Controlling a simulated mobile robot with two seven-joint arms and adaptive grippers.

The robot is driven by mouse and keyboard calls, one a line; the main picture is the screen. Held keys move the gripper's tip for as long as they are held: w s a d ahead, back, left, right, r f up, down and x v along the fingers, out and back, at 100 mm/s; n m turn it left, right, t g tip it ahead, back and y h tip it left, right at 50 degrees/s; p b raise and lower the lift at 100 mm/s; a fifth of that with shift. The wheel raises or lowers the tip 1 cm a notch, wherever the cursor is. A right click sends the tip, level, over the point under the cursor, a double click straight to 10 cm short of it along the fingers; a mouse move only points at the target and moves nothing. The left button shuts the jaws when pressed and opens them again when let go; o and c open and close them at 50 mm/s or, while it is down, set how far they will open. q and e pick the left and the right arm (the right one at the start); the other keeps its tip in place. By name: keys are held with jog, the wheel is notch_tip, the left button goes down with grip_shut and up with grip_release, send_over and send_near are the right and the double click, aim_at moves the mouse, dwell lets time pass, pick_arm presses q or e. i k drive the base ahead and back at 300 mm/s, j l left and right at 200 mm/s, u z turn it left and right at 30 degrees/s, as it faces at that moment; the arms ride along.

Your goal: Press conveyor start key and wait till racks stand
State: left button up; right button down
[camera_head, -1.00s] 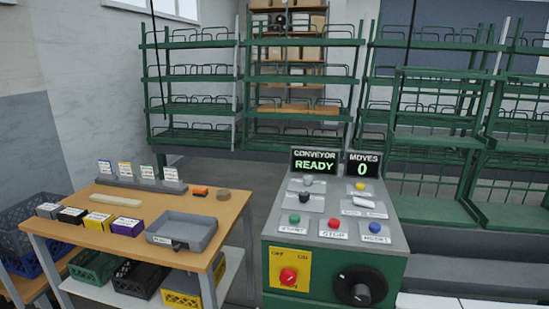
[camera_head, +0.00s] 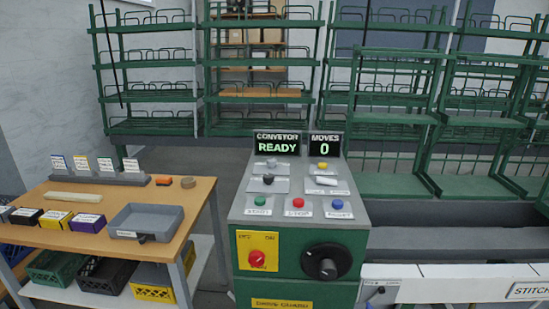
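The conveyor control console (camera_head: 300,240) stands in the middle of the head view. Its green start key (camera_head: 260,201) is at the left of the front row, beside a red stop key (camera_head: 298,203) and a blue reset key (camera_head: 337,204). The conveyor display (camera_head: 278,144) reads READY, and the moves display (camera_head: 325,145) reads 0. Green wire racks (camera_head: 260,90) stand in a row behind the console. Neither of my grippers shows in the view.
A wooden table (camera_head: 185,205) at the left holds a grey tray (camera_head: 146,222), small coloured boxes and a row of cards. Crates (camera_head: 103,276) sit on its lower shelf. A yellow switch plate (camera_head: 258,251) and a black knob (camera_head: 326,262) are on the console front. A white ledge (camera_head: 440,283) lies at the right.

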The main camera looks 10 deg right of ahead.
aim_at(259, 201)
jog(key=i+j+z, duration=0.45)
jog(key=i+j, duration=0.5)
jog(key=j, duration=0.1)
